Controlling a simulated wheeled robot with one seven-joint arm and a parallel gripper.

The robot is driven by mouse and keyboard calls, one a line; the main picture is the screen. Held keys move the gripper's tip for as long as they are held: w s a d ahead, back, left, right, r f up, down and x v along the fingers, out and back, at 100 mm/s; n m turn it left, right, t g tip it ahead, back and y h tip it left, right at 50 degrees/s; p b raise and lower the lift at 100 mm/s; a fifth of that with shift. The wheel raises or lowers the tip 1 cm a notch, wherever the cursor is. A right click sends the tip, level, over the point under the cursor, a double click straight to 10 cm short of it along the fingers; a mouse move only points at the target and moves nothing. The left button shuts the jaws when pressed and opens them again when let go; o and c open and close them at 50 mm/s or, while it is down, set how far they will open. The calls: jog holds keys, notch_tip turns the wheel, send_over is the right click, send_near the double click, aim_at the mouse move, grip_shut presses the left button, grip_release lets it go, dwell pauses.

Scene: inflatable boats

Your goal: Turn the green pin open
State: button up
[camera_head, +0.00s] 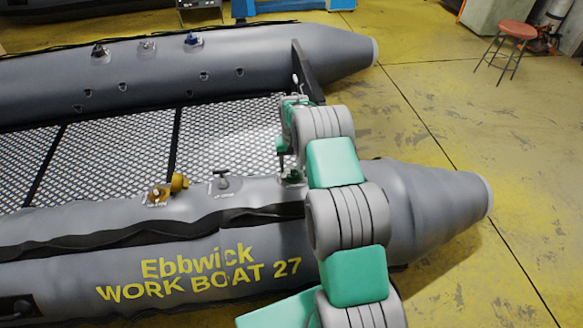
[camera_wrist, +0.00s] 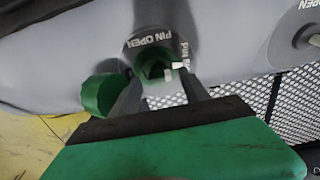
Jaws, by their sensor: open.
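The green pin (camera_wrist: 152,69) sits in the round recess of a valve on the grey tube, under the lettering PIN OPEN, in the wrist view. A green cap (camera_wrist: 102,94) hangs open beside it on the left. My gripper (camera_wrist: 159,77) is open, with one finger on each side of the recess, close to the pin; I cannot tell whether they touch it. In the head view my gripper (camera_head: 284,152) points down over the near tube, just above the green valve (camera_head: 291,177), which my arm partly hides.
On the near tube (camera_head: 110,232), left of my gripper, are a grey valve (camera_head: 222,179) and a yellow valve (camera_head: 159,194) with its cap open. The far tube (camera_head: 45,88) carries several valves. A mesh floor (camera_head: 110,150) lies between the tubes. A red stool (camera_head: 518,29) stands far right.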

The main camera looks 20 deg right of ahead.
jog(key=shift+f, duration=0.35)
jog(key=shift+c, duration=0.2)
grip_shut()
